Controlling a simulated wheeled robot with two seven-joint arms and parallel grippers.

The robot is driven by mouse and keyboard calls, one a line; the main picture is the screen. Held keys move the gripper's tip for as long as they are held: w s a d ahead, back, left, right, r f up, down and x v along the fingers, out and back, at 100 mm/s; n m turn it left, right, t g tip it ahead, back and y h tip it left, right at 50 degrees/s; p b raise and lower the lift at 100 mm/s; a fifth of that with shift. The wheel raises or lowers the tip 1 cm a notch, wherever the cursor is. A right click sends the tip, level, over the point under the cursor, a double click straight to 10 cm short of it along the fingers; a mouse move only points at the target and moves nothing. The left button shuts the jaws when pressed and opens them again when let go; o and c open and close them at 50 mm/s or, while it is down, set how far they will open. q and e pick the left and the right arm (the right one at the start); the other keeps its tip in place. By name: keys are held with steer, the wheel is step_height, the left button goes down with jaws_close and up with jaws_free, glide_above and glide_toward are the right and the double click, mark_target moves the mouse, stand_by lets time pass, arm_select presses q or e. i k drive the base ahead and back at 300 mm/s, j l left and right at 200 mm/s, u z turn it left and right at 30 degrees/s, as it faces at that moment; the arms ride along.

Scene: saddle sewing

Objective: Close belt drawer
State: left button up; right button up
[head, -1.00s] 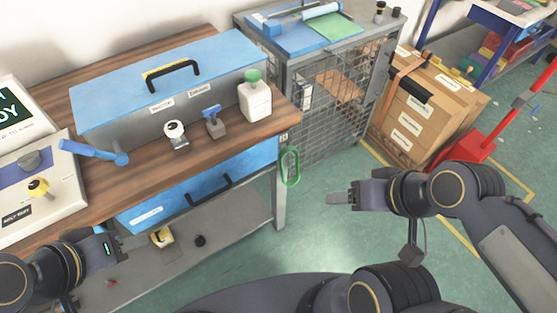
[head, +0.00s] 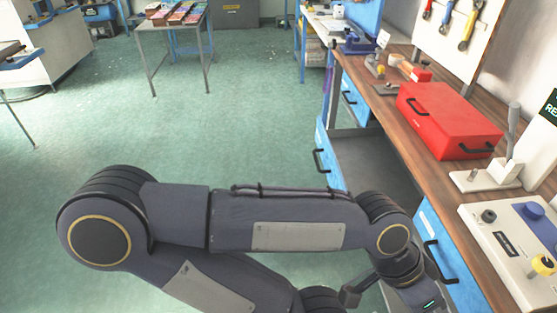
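A blue-fronted drawer (head: 322,152) with a black handle stands pulled out from the workbench, its grey inside (head: 375,165) showing. Another blue drawer front (head: 436,250) with a black handle is nearer, at the bench's front side. I cannot read a label that tells which is the belt drawer. My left arm crosses the bottom of the head view, and my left gripper (head: 424,301) is at the bottom edge, below the near drawer's handle. Its fingertips are cut off, so its opening is hidden. My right gripper is out of view.
The wooden workbench (head: 405,125) holds a red case (head: 445,118), a lever device (head: 500,170) and a control box (head: 515,250). A further blue drawer (head: 349,103) lies along the bench. Green floor (head: 220,120) is open to the left; a table (head: 175,22) stands far back.

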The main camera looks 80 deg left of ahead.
mark_target(356, 161)
steer(key=u, duration=2.3)
steer(key=i+j+z, duration=0.15)
steer(key=z, duration=0.2)
steer(key=i+j+z, duration=0.2)
steer(key=z, duration=0.15)
steer(key=i+j+z, duration=0.2)
steer(key=z, duration=0.15)
steer(key=j, duration=0.1)
